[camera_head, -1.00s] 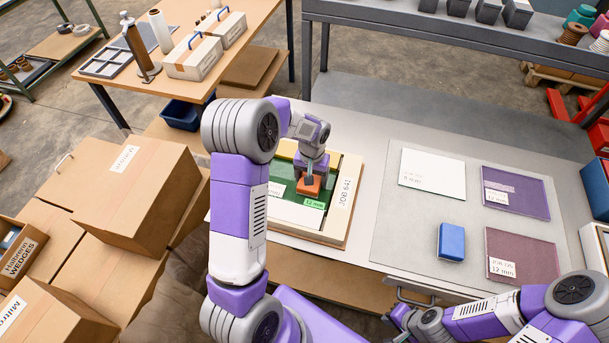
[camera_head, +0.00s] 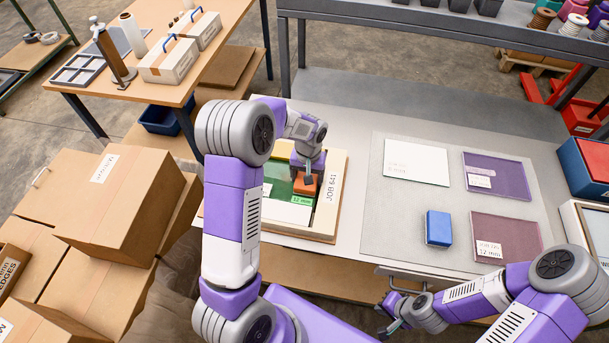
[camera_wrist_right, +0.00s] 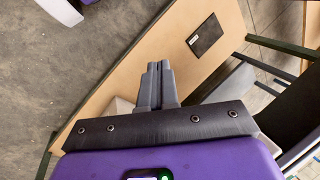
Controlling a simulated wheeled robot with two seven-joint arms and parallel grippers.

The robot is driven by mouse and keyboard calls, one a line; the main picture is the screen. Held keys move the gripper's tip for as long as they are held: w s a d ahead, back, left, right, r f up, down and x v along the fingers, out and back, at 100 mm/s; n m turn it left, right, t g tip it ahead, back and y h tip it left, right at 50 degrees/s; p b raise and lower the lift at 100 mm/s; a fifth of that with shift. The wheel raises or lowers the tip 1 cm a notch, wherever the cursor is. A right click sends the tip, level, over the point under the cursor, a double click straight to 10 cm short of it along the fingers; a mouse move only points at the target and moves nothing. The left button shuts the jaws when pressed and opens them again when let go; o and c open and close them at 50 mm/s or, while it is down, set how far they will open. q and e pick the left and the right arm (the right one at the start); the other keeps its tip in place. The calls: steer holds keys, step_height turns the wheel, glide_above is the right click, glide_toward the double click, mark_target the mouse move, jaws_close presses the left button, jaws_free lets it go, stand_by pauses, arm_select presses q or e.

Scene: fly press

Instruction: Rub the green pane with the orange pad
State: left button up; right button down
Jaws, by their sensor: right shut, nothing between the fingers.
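The green pane (camera_head: 279,180) lies in a pale wooden frame (camera_head: 325,208) marked JOB 641, partly hidden by my left arm. A "12 mm" label sits near its front right. The orange pad (camera_head: 306,185) is over the right end of the pane. My left gripper (camera_head: 308,176) points down and is shut on the pad; its fingertips are small in view. I cannot tell whether the pad presses on the glass. My right gripper (camera_head: 387,315) hangs at the table's front edge, apart from everything. In the right wrist view its fingers (camera_wrist_right: 158,70) are together and empty.
A grey mat (camera_head: 378,222) on the right holds a white pane (camera_head: 416,162), a purple pane (camera_head: 497,177), a mauve pane (camera_head: 507,240) and a blue block (camera_head: 438,228). Cardboard boxes (camera_head: 130,205) stack on the left. A grey shelf (camera_head: 420,30) stands behind.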

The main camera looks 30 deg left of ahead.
mark_target(277, 177)
arm_select(q)
steer(key=shift+w+r, duration=0.15)
steer(key=shift+r, duration=0.05)
steer(key=shift+s+a+r, duration=0.1)
steer(key=shift+s+a, duration=0.15)
steer(key=shift+a, duration=0.3)
steer(key=shift+s+a, duration=0.2)
steer(key=shift+a, duration=0.5)
steer(key=shift+s+a+f, duration=0.1)
steer(key=shift+s+a, duration=0.25)
steer(key=shift+a, duration=0.75)
steer(key=shift+s+a+f, duration=0.15)
steer(key=shift+s+a, duration=0.25)
steer(key=shift+a, duration=0.7)
steer(key=shift+s+a+f, duration=0.1)
steer(key=shift+s+a, duration=0.25)
steer(key=shift+a, duration=0.75)
arm_select(e)
steer(key=shift+d, duration=0.25)
arm_select(q)
steer(key=shift+r, duration=0.1)
steer(key=shift+r+p, duration=2.3)
steer(key=shift+r, duration=0.6)
arm_select(e)
steer(key=shift+r, duration=2.2)
